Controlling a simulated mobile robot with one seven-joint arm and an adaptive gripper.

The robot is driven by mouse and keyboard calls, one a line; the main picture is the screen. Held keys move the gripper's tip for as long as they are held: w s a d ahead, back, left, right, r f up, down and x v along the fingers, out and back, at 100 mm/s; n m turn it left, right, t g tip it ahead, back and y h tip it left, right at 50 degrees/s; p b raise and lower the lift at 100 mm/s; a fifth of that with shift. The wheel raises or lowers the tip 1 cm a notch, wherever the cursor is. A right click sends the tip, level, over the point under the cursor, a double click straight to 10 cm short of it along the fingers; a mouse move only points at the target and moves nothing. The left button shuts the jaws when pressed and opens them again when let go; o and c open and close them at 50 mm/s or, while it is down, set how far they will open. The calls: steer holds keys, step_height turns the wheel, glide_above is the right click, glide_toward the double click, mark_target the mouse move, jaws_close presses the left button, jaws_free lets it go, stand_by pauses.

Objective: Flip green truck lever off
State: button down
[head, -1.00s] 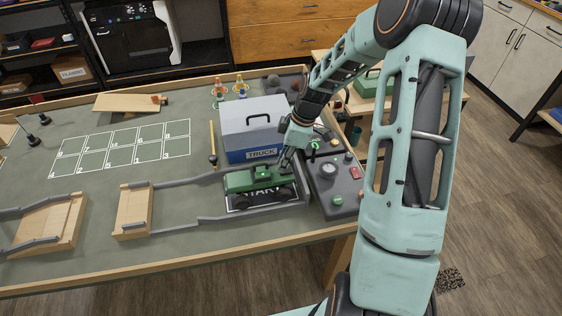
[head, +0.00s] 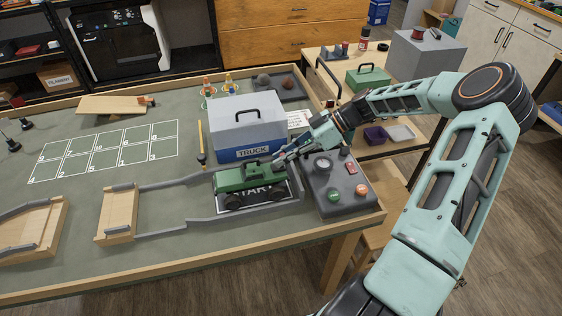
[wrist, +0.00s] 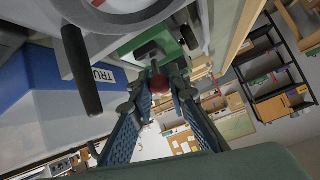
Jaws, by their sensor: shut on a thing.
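The green truck (head: 248,180) stands on the START mat (head: 270,196), between grey rails. My gripper (head: 279,160) is at the truck's right end, low over its top. In the wrist view, my gripper (wrist: 159,78) has its two fingers on either side of a small red ball-shaped knob (wrist: 158,84) and is shut on it. Part of the green truck (wrist: 155,38) shows behind the knob. The lever's stem is mostly hidden, so I cannot tell its tilt.
A grey and blue TRUCK case (head: 247,130) stands close behind the truck. A grey control box (head: 335,184) with a dial and buttons is just right of it. A wooden ramp (head: 119,213) lies to the left. The table's front edge is clear.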

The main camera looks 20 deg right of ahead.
steer(key=shift+d+y+b, duration=0.15)
steer(key=shift+y+b, duration=0.25)
steer(key=shift+y, duration=0.1)
steer(key=c, duration=1.8)
jaws_free()
steer(key=v, duration=1.2)
